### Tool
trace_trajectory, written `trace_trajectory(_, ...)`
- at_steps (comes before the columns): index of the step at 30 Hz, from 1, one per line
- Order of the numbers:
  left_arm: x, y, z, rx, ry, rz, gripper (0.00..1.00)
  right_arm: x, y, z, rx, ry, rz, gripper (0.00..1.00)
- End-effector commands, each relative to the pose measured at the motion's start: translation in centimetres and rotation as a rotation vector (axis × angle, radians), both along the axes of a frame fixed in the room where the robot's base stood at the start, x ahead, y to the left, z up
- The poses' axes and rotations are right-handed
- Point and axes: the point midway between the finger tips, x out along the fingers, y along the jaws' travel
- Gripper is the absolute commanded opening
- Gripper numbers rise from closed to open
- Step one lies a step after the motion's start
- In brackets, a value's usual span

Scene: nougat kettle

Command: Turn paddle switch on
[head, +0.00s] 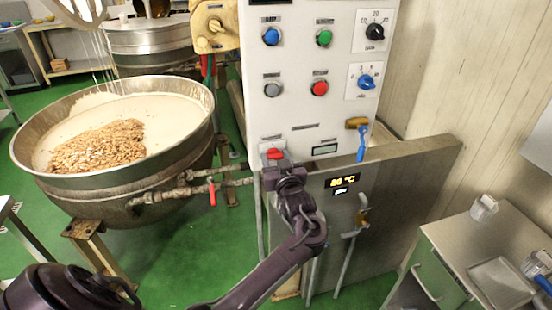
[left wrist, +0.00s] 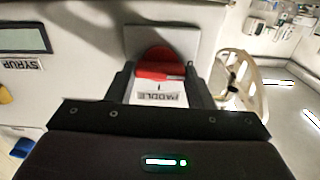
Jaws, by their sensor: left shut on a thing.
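The red paddle switch (head: 274,153) sits low on the left of the white control panel. In the left wrist view the red switch (left wrist: 158,62) shows between the gripper fingers, above a label reading PADDLE. My left gripper (head: 279,163) is right at the switch, one finger on each side, and is shut on it. Its fingers also show in the left wrist view (left wrist: 159,86). The fingers and palm hide part of the switch's lower side. My right gripper is not in view.
The control panel (head: 296,106) carries blue, green and red buttons, dials and a blue-handled lever (head: 361,143). A large kettle (head: 112,165) with pale mass and nuts stands to the left. A side table (head: 470,240) stands at lower right.

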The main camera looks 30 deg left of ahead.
Motion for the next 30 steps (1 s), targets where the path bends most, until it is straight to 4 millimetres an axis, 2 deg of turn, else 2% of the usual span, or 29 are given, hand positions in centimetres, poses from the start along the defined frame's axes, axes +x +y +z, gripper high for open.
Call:
trace_trajectory(8,0.0,-0.1,0.3,0.105,0.129,0.000,0.24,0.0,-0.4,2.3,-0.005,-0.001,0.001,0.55)
trace_trajectory(30,0.3,-0.3,0.1,0.559,0.660,-0.002,0.24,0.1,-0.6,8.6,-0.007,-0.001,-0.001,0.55)
